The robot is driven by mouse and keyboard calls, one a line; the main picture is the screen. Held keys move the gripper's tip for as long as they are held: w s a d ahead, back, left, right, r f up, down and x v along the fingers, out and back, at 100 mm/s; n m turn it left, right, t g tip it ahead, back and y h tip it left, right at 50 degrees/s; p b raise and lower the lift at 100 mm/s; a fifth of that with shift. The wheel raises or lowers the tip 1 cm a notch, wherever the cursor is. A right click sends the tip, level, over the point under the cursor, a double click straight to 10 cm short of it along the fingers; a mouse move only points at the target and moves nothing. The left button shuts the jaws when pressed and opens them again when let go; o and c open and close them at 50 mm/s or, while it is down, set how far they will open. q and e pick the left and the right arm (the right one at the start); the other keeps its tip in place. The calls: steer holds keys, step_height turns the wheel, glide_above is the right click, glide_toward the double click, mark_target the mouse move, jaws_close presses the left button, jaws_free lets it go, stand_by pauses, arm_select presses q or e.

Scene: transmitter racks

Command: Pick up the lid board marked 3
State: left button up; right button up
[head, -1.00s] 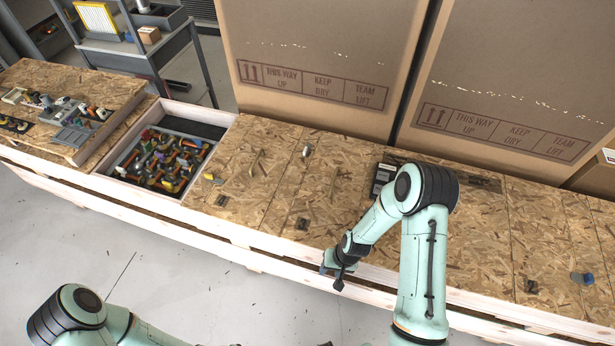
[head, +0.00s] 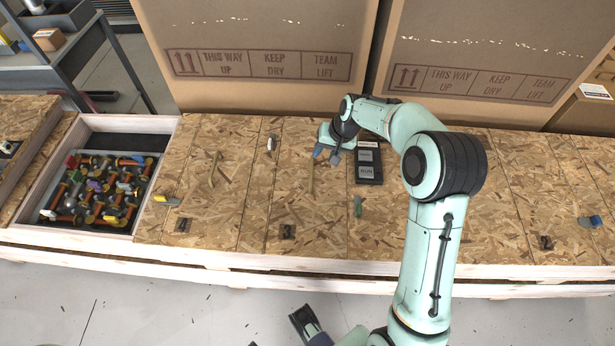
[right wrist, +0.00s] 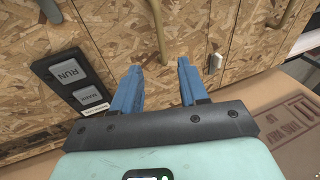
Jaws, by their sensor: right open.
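Several speckled wood lid boards lie side by side on the long crate. The middle lid board (head: 285,200) has a thin tan handle (head: 310,175) and a small dark label (head: 287,231) near its front edge. Its number is too small to read, so I cannot tell which board is marked 3. My right gripper (head: 328,155) is open at the far end of this handle. In the right wrist view, the handle (right wrist: 158,25) stands ahead of the gap between the blue fingers (right wrist: 158,75). My left gripper (head: 305,322) shows partly at the bottom edge; its jaw state is unclear.
A black RUN panel (head: 368,162) lies right of my right gripper. An open bin (head: 85,233) of mixed tools is at the left. Large cardboard boxes (head: 255,50) stand close behind the boards. A grey-white piece (head: 271,143) and a green piece (head: 357,207) lie nearby.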

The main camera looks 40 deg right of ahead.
glide_above(312, 169)
steer(key=s+d, duration=0.1)
steer(key=s, duration=0.2)
step_height(312, 169, down, 6)
steer(key=x, duration=0.2)
steer(key=w+b+x, duration=0.1)
steer(key=x, duration=0.2)
steer(key=shift+a+f, duration=0.1)
jaws_close()
stand_by(0.9)
steer(key=shift+w, duration=0.1)
